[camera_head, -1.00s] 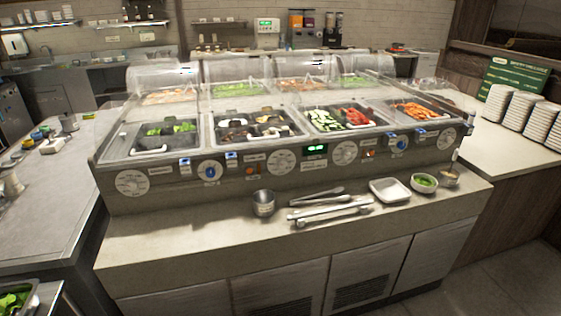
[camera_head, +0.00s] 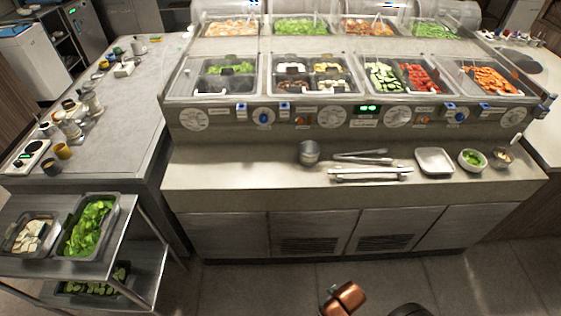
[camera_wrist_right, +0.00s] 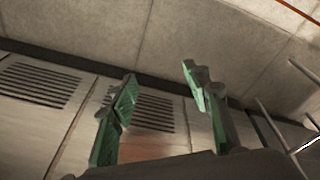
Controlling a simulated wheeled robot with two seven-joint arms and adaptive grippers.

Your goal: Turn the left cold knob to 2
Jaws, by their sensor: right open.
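A second blue knob (camera_head: 457,116) is at the right of the same panel. My right gripper (camera_wrist_right: 160,88) is open and empty in the wrist view, with green fingers spread apart. It is away from the panel, with floor and vented cabinet fronts behind it. My left gripper is not in view.
A ledge (camera_head: 240,175) below the panel holds a metal cup (camera_head: 309,152), tongs (camera_head: 370,174), a white tray (camera_head: 434,160) and small bowls (camera_head: 472,159). Large white dials (camera_head: 328,117) flank the knobs. A metal cart (camera_head: 130,235) stands at the lower left. Floor in front is clear.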

